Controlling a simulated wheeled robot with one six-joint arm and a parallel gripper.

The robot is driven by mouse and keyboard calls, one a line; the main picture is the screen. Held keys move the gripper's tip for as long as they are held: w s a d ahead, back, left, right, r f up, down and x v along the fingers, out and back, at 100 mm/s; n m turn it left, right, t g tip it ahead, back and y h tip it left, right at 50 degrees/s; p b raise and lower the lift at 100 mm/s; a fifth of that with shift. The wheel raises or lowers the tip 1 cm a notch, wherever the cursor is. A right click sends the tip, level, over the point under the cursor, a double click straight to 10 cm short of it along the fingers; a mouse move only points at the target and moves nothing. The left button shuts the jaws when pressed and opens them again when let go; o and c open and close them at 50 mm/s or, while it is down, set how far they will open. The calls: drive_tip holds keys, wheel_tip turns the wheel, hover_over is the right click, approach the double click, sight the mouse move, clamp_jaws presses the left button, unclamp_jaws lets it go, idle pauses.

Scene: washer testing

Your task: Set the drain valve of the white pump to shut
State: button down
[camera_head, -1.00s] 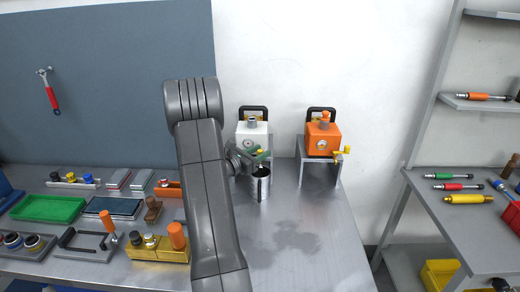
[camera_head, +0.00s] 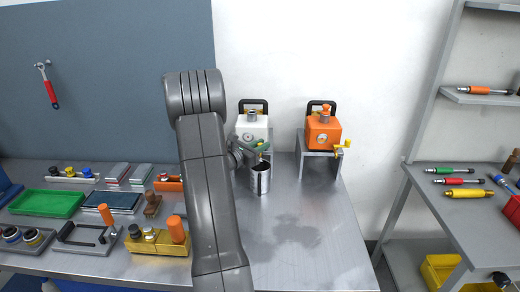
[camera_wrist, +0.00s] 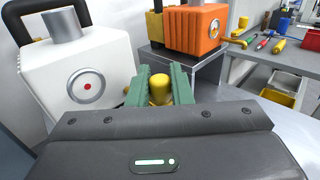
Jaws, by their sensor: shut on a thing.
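My gripper (camera_head: 259,146) is at the pump's front right. In the wrist view the green fingers of my gripper (camera_wrist: 160,90) are shut on the yellow drain valve handle (camera_wrist: 160,88), whose rounded end shows between them. The valve body is mostly hidden by the fingers, so I cannot tell its setting. A metal cup (camera_head: 260,179) stands below the valve.
An orange pump (camera_head: 323,131) with its own yellow valve (camera_head: 342,148) stands on a metal stand to the right. Trays and tools, including a green tray (camera_head: 48,203), cover the left of the bench. The bench front right is clear.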

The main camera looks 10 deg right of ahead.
drive_tip(key=shift+d+f+n+t+y+b, duration=0.3)
drive_tip(key=shift+n+t+y+b, duration=0.35)
drive_tip(key=shift+b, duration=2.15)
drive_tip(key=shift+t+b, duration=0.25)
drive_tip(key=shift+b, duration=0.35)
drive_tip(key=d+n+t+y+b, duration=0.1)
drive_tip(key=n+y+b, duration=0.3)
drive_tip(key=b, duration=0.6)
drive_tip(key=w+d+n+t+y+b, duration=0.1)
drive_tip(key=n+y+b, duration=0.3)
drive_tip(key=y+b, duration=0.4)
drive_tip(key=w+d+r+n+t+y+b, duration=0.1)
drive_tip(key=n+y+b, duration=0.4)
drive_tip(key=b, duration=0.7)
drive_tip(key=shift+w+d+t+y, duration=0.1)
drive_tip(key=shift+d+t+y, duration=0.45)
drive_tip(key=shift+t+y, duration=0.4)
drive_tip(key=n+y+p, duration=0.1)
drive_tip(key=p, duration=0.1)
drive_tip(key=n+g+y+p, duration=0.1)
drive_tip(key=y, duration=0.1)
drive_tip(key=shift+w+d+p, duration=0.1)
drive_tip(key=shift+w+p, duration=0.25)
drive_tip(key=shift+w+f+n+g+y+p, duration=0.15)
drive_tip(key=shift+n+g+y+p, duration=0.5)
drive_tip(key=shift+p, duration=0.5)
drive_tip(key=shift+f, duration=0.1)
